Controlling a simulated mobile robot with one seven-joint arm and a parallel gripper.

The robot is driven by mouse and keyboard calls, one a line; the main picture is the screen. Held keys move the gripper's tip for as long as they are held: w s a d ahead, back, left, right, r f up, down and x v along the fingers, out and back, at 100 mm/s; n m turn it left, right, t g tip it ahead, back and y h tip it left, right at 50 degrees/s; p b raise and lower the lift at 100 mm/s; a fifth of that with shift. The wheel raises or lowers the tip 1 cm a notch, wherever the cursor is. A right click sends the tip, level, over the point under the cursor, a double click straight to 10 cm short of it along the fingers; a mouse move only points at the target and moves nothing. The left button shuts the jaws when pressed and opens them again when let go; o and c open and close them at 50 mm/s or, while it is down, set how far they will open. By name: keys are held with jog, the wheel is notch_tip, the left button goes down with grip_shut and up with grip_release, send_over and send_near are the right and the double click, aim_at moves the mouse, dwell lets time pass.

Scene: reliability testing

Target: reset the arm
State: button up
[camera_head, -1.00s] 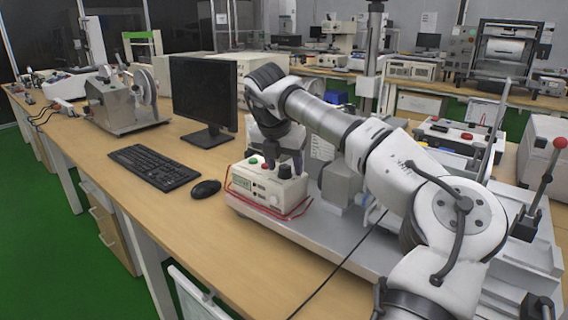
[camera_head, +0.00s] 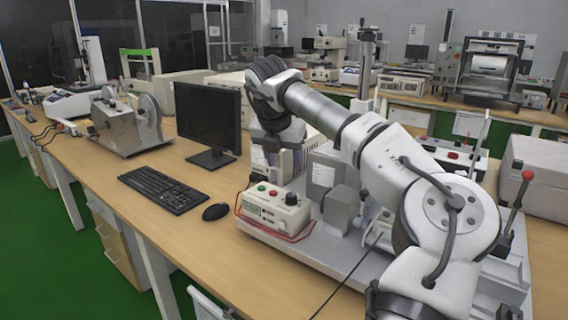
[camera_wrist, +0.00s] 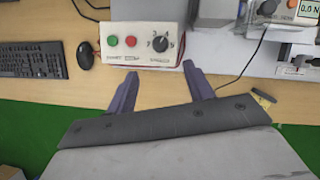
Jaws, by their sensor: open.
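My arm (camera_head: 365,140) reaches over the bench from the right, bent at the elbow, with its wrist above and behind a white control box (camera_head: 275,212). The box has a green button, a red button and a dark knob, and it also shows in the wrist view (camera_wrist: 143,48). My gripper (camera_wrist: 159,72) is open and empty in the wrist view, its two purple-grey fingers spread apart just below the box in the picture. In the head view the fingers cannot be clearly made out near the dark wrist end.
A monitor (camera_head: 208,120), keyboard (camera_head: 161,189) and mouse (camera_head: 216,211) stand left of the box. A metal test machine (camera_head: 335,180) is beside my arm, with a red-knobbed lever (camera_head: 520,190) at right. A black cable crosses the bench front. Bare wood lies near the front edge.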

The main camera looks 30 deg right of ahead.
jog(key=shift+v, duration=0.75)
